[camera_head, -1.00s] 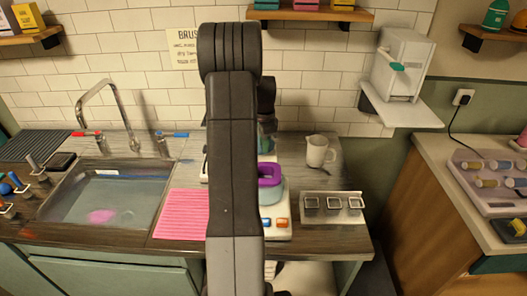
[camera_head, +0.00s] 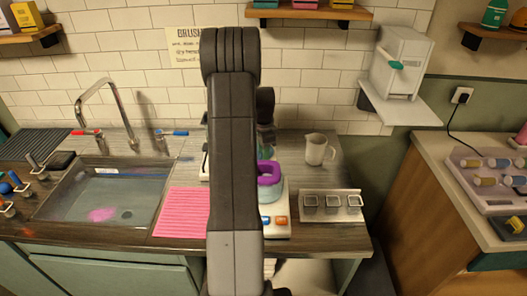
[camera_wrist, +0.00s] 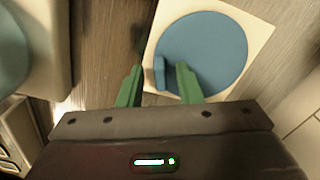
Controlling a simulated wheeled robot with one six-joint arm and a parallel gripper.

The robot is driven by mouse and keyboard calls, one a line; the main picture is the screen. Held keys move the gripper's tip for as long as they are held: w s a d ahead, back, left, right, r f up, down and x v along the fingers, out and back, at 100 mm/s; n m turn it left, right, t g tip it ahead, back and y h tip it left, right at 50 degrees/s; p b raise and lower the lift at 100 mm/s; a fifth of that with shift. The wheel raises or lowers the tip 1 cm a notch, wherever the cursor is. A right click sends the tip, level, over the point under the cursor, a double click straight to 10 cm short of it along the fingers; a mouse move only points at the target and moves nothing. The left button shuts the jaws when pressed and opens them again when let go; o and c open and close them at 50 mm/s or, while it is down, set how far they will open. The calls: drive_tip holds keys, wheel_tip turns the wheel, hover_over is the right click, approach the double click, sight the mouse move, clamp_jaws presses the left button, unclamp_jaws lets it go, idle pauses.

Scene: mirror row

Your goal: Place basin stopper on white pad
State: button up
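The basin stopper (camera_wrist: 205,52) is a round blue disc with a small raised tab, seen in the wrist view. It lies on the square white pad (camera_wrist: 257,28), whose pale border shows around it. My gripper (camera_wrist: 158,68) has two green fingers spread apart at the stopper's near edge. In the head view my arm hides the gripper, and I cannot make out the stopper or the pad there.
Left of my arm are a sink (camera_head: 104,198) with a tall tap (camera_head: 101,92) and a pink ribbed mat (camera_head: 183,212). Right of it are a scale-like device (camera_head: 277,222) with a purple-topped container (camera_head: 269,174), a white jug (camera_head: 317,149) and a rack (camera_head: 332,206).

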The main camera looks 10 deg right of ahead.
wheel_tip(320, 180, up, 12)
drive_tip(key=b, duration=0.1)
idle(0.5)
drive_tip(key=shift+r, duration=0.1)
